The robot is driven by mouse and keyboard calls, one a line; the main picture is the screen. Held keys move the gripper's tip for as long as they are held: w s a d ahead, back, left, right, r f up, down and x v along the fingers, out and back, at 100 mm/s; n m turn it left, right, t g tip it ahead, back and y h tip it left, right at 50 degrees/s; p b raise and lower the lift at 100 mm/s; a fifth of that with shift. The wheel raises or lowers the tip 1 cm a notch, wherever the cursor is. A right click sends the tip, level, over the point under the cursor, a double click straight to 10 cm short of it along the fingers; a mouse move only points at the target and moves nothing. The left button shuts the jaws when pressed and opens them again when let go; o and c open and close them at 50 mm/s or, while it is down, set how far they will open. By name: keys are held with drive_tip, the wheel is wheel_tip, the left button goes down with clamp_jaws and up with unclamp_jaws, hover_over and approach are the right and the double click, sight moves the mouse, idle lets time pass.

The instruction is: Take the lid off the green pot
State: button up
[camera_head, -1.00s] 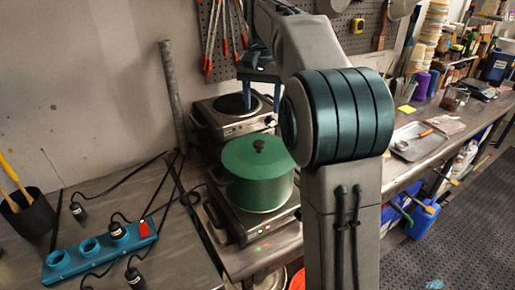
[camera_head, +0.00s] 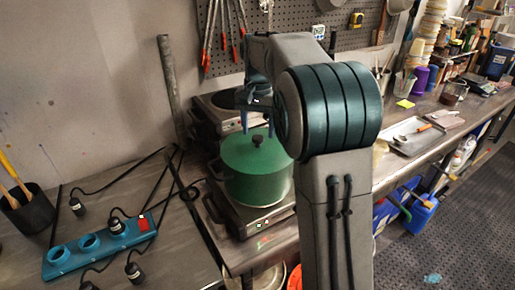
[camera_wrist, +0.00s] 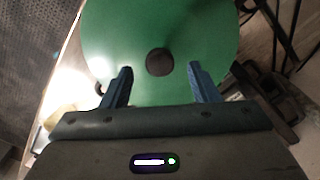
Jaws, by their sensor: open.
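The green pot (camera_head: 258,187) stands on the front hotplate (camera_head: 247,217). Its green lid (camera_head: 240,150) is on it, with a dark round knob (camera_head: 257,140) in the middle. My gripper (camera_head: 258,126) is open and empty, just above and behind the knob. In the wrist view the lid (camera_wrist: 115,30) fills the upper middle, and the knob (camera_wrist: 159,62) lies ahead of and between the two blue fingers of my gripper (camera_wrist: 160,82). The fingers are wide apart, and neither seems to touch the knob.
A second hotplate (camera_head: 213,112) stands behind the pot, partly hidden by my arm. A blue power strip (camera_head: 98,247) with black plugs and cables lies at left, near a dark cup of tools (camera_head: 28,212). A metal tray (camera_head: 415,138) lies on the bench at right.

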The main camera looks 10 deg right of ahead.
sight(258, 137)
drive_tip(key=shift+s+f, duration=0.15)
drive_tip(key=shift+f, duration=1.6)
clamp_jaws()
drive_tip(key=shift+r, duration=0.1)
